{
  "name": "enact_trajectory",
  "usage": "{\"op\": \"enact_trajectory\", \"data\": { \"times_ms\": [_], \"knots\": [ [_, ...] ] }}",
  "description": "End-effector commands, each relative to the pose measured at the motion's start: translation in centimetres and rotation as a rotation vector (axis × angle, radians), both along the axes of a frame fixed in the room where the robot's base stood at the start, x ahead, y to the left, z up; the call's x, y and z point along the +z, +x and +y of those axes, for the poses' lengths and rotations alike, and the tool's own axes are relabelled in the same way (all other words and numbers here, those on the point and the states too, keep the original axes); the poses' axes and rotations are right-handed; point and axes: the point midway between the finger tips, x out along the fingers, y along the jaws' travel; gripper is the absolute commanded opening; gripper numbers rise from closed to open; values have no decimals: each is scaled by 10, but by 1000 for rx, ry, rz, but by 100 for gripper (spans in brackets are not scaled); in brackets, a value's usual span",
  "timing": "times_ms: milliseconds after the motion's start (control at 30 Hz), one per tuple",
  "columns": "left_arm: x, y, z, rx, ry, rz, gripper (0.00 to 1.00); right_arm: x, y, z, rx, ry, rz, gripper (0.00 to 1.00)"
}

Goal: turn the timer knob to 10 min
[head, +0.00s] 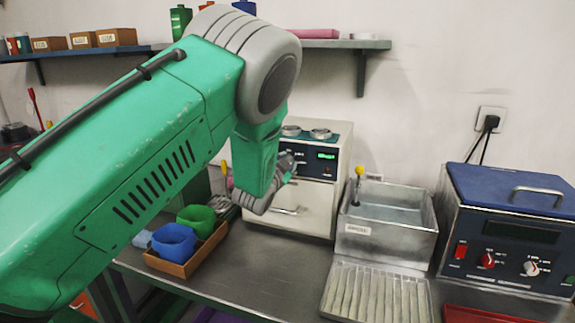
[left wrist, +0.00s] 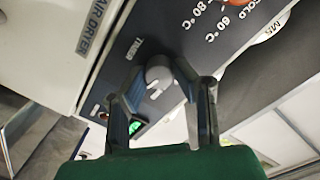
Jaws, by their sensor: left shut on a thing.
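The timer knob (left wrist: 159,74) is a grey round knob on the dark panel beside the word TIMER in the left wrist view. My left gripper (left wrist: 162,88) has a finger on each side of the knob and is shut on it. In the head view my left gripper (head: 287,168) is at the front panel of the white air dryer (head: 318,190), and it hides the knob there. A small lit green display (head: 326,155) shows on the panel. I cannot read the knob's setting. My right gripper is not in view.
A wooden tray (head: 186,268) with blue and green cups stands below my left arm. A metal bath (head: 390,215) and a ribbed tray (head: 375,295) are right of the dryer. A blue-lidded unit (head: 515,215) stands far right. Bare bench lies in front of the dryer.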

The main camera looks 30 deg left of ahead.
Motion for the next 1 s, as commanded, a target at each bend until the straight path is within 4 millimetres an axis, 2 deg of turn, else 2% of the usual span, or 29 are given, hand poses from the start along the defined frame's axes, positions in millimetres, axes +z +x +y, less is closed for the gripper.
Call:
{"op": "enact_trajectory", "data": {
  "times_ms": [667, 700, 733, 1000],
  "knots": [
    [-5, -2, 1, 2, 53, 26, 0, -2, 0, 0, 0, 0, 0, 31],
    [-6, -2, 0, 2, 53, 26, 38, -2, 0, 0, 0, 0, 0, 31],
    [-5, -2, 0, 2, 53, 26, 44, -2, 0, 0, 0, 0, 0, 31],
    [-3, -2, 0, 1, 53, 21, 44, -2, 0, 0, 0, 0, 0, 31]
  ]
}}
